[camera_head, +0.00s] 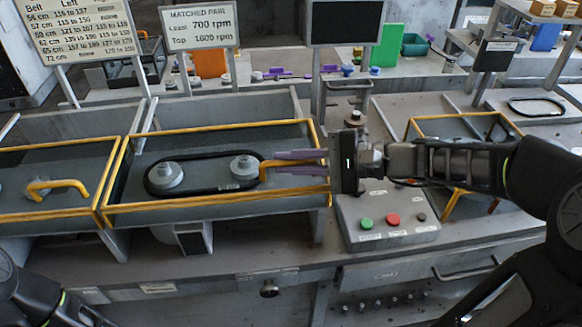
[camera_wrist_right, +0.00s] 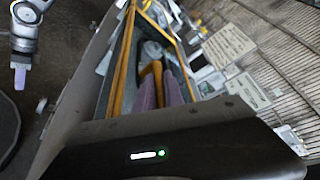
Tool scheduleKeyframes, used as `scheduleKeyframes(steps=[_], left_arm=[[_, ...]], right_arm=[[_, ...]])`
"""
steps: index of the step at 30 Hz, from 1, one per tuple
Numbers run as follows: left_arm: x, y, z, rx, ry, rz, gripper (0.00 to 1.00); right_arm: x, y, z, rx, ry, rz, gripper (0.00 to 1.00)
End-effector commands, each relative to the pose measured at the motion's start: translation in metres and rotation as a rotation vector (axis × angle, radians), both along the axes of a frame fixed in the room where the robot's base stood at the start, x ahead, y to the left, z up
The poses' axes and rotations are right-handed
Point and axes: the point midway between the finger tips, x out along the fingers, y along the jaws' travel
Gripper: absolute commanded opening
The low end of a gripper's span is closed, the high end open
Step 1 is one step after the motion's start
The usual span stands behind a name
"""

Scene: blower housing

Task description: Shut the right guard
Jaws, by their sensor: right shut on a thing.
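The yellow-framed guard (camera_head: 215,207) in the middle of the head view lies over a bay with two grey pulleys and a black belt (camera_head: 205,187). My right gripper (camera_head: 278,161) is shut on its yellow handle (camera_head: 266,166) at the right end. In the right wrist view the purple fingers (camera_wrist_right: 160,76) flank the yellow handle (camera_wrist_right: 152,70). I cannot tell whether the frame is fully down. Another yellow frame (camera_head: 457,116) stands at the right, partly hidden by my right arm. My left gripper (camera_wrist_right: 20,76) shows small in the wrist view; its jaws are unclear.
Another yellow-framed guard (camera_head: 50,222) with a handle (camera_head: 58,186) is at the left. A control box (camera_head: 385,240) with green and red buttons sits just below my right gripper. A sign (camera_head: 199,27) and a dark screen (camera_head: 346,22) stand behind. A loose belt (camera_head: 536,107) lies at right.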

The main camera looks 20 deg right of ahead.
Motion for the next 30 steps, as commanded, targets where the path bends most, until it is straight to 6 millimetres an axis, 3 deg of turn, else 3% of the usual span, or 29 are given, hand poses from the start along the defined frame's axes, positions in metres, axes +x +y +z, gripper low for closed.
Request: scheduleKeyframes(steps=[7, 8, 11, 20, 30], left_arm=[[0.001, -0.001, 0.001, -0.001, -0.003, -0.001, 0.34], [0.001, -0.001, 0.001, -0.001, -0.003, -0.001, 0.34], [0.001, -0.001, 0.001, -0.001, -0.003, -0.001, 0.34], [0.001, 0.0, 0.0, -0.001, -0.002, -0.002, 0.34], [0.002, -0.001, -0.01, -0.002, -0.005, -0.001, 0.34]], right_arm=[[-0.004, 0.005, -0.002, 0.005, 0.01, 0.017, 0.0], [-0.004, 0.005, -0.003, 0.005, 0.01, 0.017, 0.13], [-0.004, 0.005, -0.003, 0.005, 0.01, 0.017, 0.22], [-0.004, 0.002, -0.001, 0.004, 0.006, 0.012, 0.22], [-0.028, -0.035, 0.007, 0.003, 0.004, 0.009, 0.22]])
